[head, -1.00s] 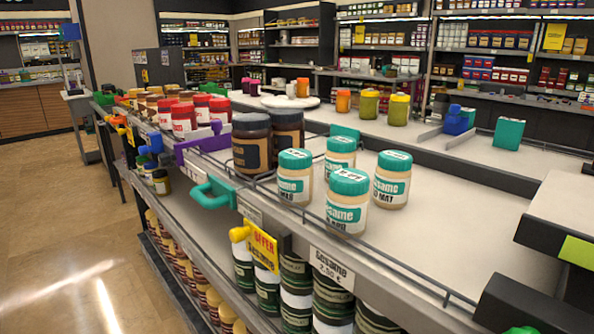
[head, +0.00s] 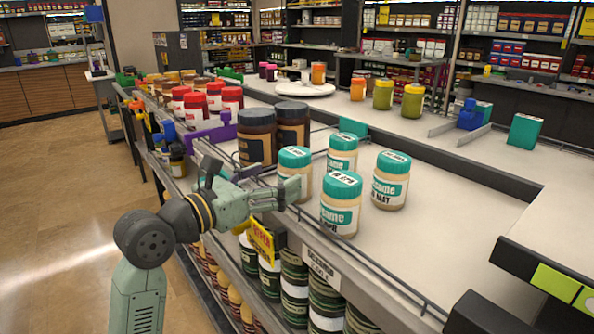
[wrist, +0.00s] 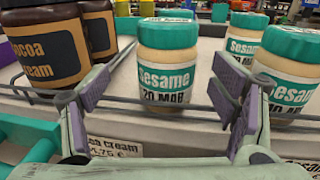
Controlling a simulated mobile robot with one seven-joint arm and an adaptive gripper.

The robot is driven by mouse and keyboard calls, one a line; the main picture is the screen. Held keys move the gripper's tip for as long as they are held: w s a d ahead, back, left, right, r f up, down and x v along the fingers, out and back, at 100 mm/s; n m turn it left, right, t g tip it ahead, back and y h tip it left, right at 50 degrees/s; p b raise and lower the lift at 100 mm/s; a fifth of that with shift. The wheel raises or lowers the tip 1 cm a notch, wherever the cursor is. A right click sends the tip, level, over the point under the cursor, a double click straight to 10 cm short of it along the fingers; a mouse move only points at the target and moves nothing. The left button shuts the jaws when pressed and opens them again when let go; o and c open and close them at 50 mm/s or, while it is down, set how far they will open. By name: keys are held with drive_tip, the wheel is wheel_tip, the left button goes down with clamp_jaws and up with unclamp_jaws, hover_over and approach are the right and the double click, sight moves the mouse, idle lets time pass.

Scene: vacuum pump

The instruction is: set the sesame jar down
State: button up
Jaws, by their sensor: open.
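Several sesame jars with teal lids and cream bodies stand upright on the shelf top. The nearest to my gripper is a sesame jar (head: 295,158) at the left of the group. In the wrist view this jar (wrist: 167,68) reads "20 MAR" and stands ahead, between the two finger pads in the picture. My gripper (head: 284,186) is open and empty at the shelf's front rail, just in front of that jar. In the wrist view my gripper (wrist: 160,108) shows a gap between each finger and the jar. Other sesame jars (head: 340,205) (head: 390,182) (head: 342,154) stand to its right and behind.
Two dark cocoa cream jars (head: 257,137) (head: 292,124) stand close left of the nearest sesame jar. A thin wire rail (wrist: 190,107) runs along the shelf's front. A yellow offer sign (head: 262,240) hangs below. The shelf top is clear right of the sesame jars.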

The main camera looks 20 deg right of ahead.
sight(283, 176)
drive_tip(key=p+x, duration=0.1)
drive_tip(key=x, duration=0.1)
drive_tip(key=p+x, duration=0.1)
drive_tip(key=x, duration=0.2)
drive_tip(key=shift+s+d+r+p, duration=0.1)
drive_tip(key=shift+s+d+p, duration=0.1)
drive_tip(key=shift+s+p, duration=0.15)
drive_tip(key=shift+w+d, duration=0.15)
drive_tip(key=shift+d, duration=0.05)
drive_tip(key=shift+c, duration=0.3)
drive_tip(key=c, duration=1.6)
